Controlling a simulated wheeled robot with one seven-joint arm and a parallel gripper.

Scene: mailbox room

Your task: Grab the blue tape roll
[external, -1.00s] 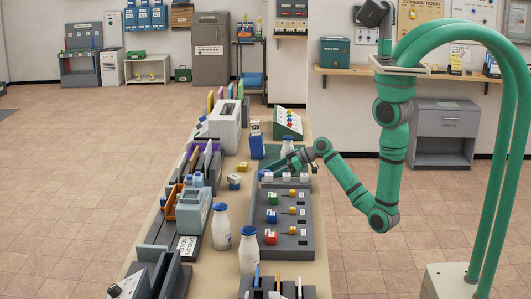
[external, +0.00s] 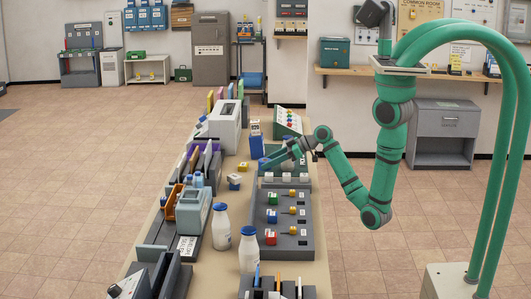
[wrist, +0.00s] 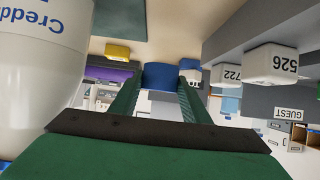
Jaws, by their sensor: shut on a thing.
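The blue tape roll (wrist: 160,76) shows in the wrist view at the far end of my gripper (wrist: 158,82), between its two green fingers. My gripper is shut on it. In the external view my gripper (external: 268,162) reaches left over the table, just behind the grey tray with white tags, with a small patch of blue at its tip. The fingers hide part of the roll, and I cannot tell whether it touches the table.
A large white bottle (wrist: 40,65) is close on the left of the wrist view. White tag blocks (wrist: 271,64) are on the right. Two blue-capped bottles (external: 221,227) stand nearer on the table. A yellow block (external: 243,167) lies left of my gripper.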

